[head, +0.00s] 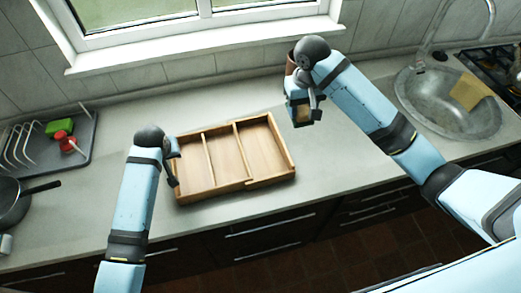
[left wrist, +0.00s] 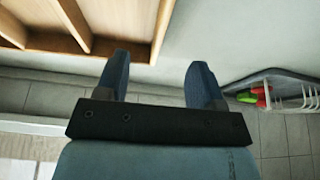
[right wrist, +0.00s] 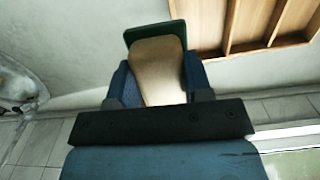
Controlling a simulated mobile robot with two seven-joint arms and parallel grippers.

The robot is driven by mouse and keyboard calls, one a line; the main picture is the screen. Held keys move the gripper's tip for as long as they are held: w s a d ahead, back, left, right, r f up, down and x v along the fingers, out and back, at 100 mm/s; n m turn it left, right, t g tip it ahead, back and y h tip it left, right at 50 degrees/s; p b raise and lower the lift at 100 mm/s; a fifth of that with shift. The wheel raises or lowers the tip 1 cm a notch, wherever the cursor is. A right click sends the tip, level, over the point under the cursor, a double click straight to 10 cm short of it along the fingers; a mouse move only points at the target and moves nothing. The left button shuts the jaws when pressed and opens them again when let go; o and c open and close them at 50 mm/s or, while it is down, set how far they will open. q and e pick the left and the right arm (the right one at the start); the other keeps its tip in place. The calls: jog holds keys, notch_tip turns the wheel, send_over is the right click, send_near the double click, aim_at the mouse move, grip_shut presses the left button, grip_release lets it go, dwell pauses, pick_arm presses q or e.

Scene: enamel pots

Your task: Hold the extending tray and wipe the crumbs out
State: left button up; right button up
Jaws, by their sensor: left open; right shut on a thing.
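The wooden extending tray (head: 214,192), with long compartments side by side, lies on the counter in the head view. I cannot make out crumbs in it. My left gripper (head: 174,167) is open at the tray's left side. In the left wrist view, the tray's corner (left wrist: 157,52) lies just beyond the spread, empty fingers (left wrist: 158,78); I cannot tell whether they touch it. My right gripper (head: 306,106) is shut on a tan block with a dark green end (right wrist: 160,62), beyond the tray's right back corner and apart from it.
A brown pot (head: 291,63) stands behind my right gripper, partly hidden. A grey dish rack (head: 80,155) with a green thing and a red thing is at the left, above a dark pan (head: 12,203). A sink (head: 445,105) with a tan cloth (head: 471,91) is at the right.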

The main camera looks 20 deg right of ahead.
jog(key=shift+r, duration=0.2)
notch_tip(320, 180, up, 2)
jog(key=shift+p, duration=1.2)
jog(key=shift+f, duration=0.15)
jog(key=shift+s, duration=0.1)
pick_arm(q)
jog(key=w+v, duration=0.2)
jog(key=v, duration=1.5)
jog(key=shift+r, duration=0.6)
jog(key=shift+s, duration=0.15)
